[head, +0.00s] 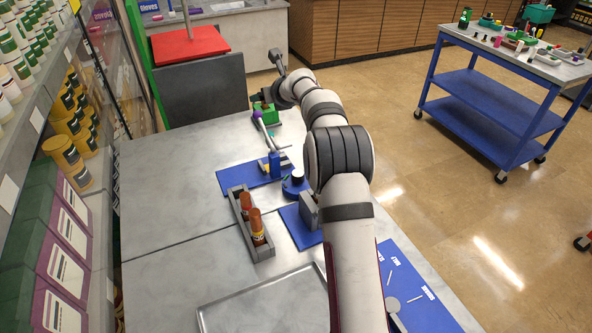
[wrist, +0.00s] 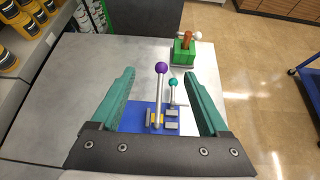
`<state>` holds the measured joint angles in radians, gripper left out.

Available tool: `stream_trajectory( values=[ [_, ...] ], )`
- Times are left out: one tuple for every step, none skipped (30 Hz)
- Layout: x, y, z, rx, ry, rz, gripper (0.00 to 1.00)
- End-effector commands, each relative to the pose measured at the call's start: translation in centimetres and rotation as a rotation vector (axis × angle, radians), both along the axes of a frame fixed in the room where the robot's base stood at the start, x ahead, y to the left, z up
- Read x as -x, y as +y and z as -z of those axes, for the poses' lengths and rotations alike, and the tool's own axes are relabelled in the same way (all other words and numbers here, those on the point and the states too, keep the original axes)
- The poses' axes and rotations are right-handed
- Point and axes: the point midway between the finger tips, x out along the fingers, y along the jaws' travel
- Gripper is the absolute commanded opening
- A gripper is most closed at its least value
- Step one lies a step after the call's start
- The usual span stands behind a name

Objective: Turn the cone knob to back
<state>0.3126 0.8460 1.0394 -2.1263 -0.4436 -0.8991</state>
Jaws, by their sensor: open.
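I cannot surely pick out a cone-shaped knob. In the head view, a small blue round fixture (head: 293,188) with a pale top stands beside my arm; its shape is too small to tell. My gripper (wrist: 159,74) is open and empty in the wrist view, its two teal fingers spread wide. Between them in the picture rises a grey lever with a purple ball (wrist: 160,67), with a shorter teal-ball lever (wrist: 173,82) to its right. Both stand over a blue base plate (wrist: 137,117). I see no contact with them. My fingers are not clear in the head view.
A green box (wrist: 184,54) with a brown post stands farther away. A metal tray (head: 225,318) lies in front. A labelled blue mat (head: 415,310) is at right. The table's left side is clear.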

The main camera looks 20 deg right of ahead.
Motion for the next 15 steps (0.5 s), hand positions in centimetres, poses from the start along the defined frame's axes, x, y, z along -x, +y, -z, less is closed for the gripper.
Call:
stream_trajectory(
  values=[
    [2.7, -1.2, 1.5, 0.031, 0.122, -0.085, 0.78],
    [4.6, -1.9, 2.6, 0.048, 0.206, -0.132, 0.78],
    [7.2, -2.9, 3.9, 0.068, 0.315, -0.177, 0.78],
    [9.0, -3.7, 4.7, 0.082, 0.391, -0.201, 0.78],
    [10.7, -4.5, 5.3, 0.095, 0.455, -0.218, 0.78],
    [12.5, -5.3, 5.8, 0.106, 0.526, -0.233, 0.78],
    [13.6, -5.9, 6.1, 0.112, 0.568, -0.24, 0.78],
    [14.4, -6.2, 6.4, 0.117, 0.599, -0.245, 0.78],
    [15.0, -6.5, 6.7, 0.121, 0.627, -0.25, 0.78],
    [15.2, -6.6, 6.9, 0.122, 0.636, -0.252, 0.78],
    [15.2, -6.5, 7.3, 0.123, 0.641, -0.252, 0.78],
    [15.0, -6.5, 7.9, 0.122, 0.644, -0.255, 0.78],
    [14.8, -6.4, 8.5, 0.122, 0.644, -0.254, 0.78],
    [14.5, -6.3, 9.2, 0.122, 0.643, -0.254, 0.78],
    [14.1, -6.2, 10.2, 0.121, 0.644, -0.255, 0.78]
  ],
)
